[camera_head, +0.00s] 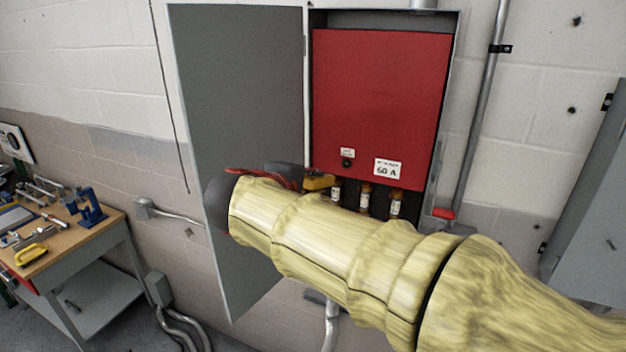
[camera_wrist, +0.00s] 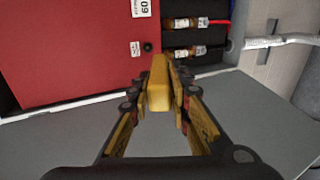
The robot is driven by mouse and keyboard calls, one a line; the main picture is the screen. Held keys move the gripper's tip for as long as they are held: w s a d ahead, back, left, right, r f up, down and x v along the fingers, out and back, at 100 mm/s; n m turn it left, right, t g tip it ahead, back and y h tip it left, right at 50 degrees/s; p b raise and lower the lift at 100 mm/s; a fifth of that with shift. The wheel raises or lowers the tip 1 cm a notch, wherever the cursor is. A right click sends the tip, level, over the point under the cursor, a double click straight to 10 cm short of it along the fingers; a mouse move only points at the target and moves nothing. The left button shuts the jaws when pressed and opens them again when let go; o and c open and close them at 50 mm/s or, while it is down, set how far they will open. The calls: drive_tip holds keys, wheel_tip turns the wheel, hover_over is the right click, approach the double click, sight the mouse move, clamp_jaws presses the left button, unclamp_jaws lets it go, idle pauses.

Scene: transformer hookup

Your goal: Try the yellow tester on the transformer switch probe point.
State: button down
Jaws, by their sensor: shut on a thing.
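My gripper (camera_wrist: 158,100) is shut on the yellow tester (camera_wrist: 158,82), a blocky yellow body between the fingers in the wrist view. The tester (camera_head: 318,182) also shows in the head view, in front of the lower left of the open switch box. A small black round point (camera_head: 347,163), which looks like the probe point, sits low on the red panel (camera_head: 380,90) under a small label. In the wrist view this black point (camera_wrist: 147,47) is just beyond the tester's far end. I cannot tell whether they touch. My sleeved arm hides most of the gripper in the head view.
Several fuses (camera_head: 365,196) stand in the dark opening below the red panel. The grey box door (camera_head: 240,110) hangs open on the left. A red lever (camera_head: 444,213) is at the box's right side. A workbench (camera_head: 90,240) with tools stands at far left.

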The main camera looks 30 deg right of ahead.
sight(328, 175)
drive_tip(key=shift+w+d+p, duration=0.45)
drive_tip(key=shift+w+d, duration=0.35)
drive_tip(key=shift+d, duration=0.2)
drive_tip(key=shift+w+d+p, duration=0.5)
drive_tip(key=shift+w+d, duration=0.25)
drive_tip(key=shift+d, duration=0.25)
drive_tip(key=shift+w+d+p, duration=0.45)
drive_tip(key=shift+w+d, duration=0.35)
drive_tip(key=shift+d, duration=0.2)
drive_tip(key=shift+w+d, duration=0.35)
drive_tip(key=shift+d, duration=0.1)
drive_tip(key=shift+b, duration=0.45)
idle(0.6)
idle(0.3)
